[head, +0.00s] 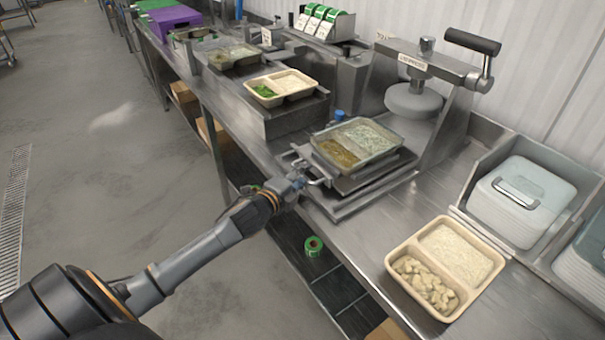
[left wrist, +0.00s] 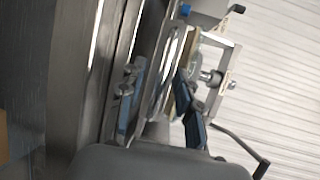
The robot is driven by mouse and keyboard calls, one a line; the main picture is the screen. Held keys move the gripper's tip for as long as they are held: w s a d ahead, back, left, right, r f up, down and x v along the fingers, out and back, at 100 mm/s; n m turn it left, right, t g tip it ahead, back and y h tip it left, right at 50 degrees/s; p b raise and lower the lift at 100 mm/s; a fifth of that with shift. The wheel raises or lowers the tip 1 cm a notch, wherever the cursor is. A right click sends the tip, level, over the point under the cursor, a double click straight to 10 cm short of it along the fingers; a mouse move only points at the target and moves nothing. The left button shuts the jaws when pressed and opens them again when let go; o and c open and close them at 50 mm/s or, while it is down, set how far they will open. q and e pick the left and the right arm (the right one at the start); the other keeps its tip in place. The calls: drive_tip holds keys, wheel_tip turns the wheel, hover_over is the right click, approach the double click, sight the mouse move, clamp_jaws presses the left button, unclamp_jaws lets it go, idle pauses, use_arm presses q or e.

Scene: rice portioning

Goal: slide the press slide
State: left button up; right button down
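The press slide (head: 380,176) is a flat metal carriage on the steel counter, with a bar handle (head: 318,170) on its front left side. A two-part tray (head: 357,150) with rice and a brownish-green filling sits on the slide. The press (head: 424,66) stands behind it, its round grey head (head: 413,101) raised, behind and to the right of the tray. My left gripper (head: 303,181) is at the handle. In the left wrist view its blue fingers (left wrist: 163,100) are spread apart, with the slide's metal edge between or just beyond them; contact is unclear. My right gripper is not in view.
A beige tray (head: 446,267) of rice and pale chunks stands at the counter's front right. Another tray (head: 281,87) with rice and greens stands on a raised block to the left. White lids (head: 521,195) fill a bin at right. A green roll (head: 314,245) lies below the counter.

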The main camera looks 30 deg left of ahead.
use_arm(q)
drive_tip(key=shift+w, duration=0.25)
clamp_jaws()
